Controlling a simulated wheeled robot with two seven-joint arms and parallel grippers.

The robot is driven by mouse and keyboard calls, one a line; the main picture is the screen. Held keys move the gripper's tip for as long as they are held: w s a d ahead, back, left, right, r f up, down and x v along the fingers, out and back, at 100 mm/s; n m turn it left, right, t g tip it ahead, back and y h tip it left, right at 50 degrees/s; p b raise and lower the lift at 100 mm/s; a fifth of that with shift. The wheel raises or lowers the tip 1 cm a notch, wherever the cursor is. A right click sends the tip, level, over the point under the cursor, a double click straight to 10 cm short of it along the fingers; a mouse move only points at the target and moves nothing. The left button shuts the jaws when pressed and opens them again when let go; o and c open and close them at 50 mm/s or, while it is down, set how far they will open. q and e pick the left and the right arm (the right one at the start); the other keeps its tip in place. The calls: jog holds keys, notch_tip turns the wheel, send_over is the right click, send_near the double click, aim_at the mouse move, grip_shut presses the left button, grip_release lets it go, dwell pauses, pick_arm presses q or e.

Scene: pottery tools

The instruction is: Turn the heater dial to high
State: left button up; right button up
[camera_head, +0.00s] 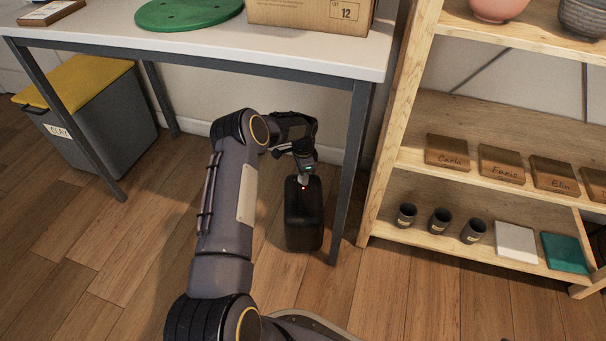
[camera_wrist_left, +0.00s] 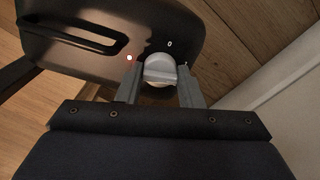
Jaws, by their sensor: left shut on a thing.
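The heater (camera_head: 304,222) is a black upright box on the wooden floor under the table, beside its right front leg. Its top also fills the upper left of the left wrist view (camera_wrist_left: 75,75). My left gripper (camera_head: 304,178) reaches down to the heater's top. In the wrist view its two fingers (camera_wrist_left: 160,82) stand on either side of the dial, shut on it. The dial is hidden in the head view. My right gripper is not in view.
The white table (camera_head: 230,45) stands over the heater, with its dark leg (camera_head: 352,160) close on the right. A wooden shelf (camera_head: 400,120) stands further right. A grey bin with a yellow lid (camera_head: 78,82) is at the left. Floor in front is clear.

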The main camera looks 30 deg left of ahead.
pick_arm(q)
jog(key=m, duration=0.3)
jog(key=shift+m, duration=2.1)
jog(key=o, duration=1)
jog(key=shift+c, duration=0.2)
notch_tip(320, 180, up, 8)
jog(key=p, duration=0.3)
jog(key=shift+p, duration=0.3)
jog(key=shift+f, duration=0.1)
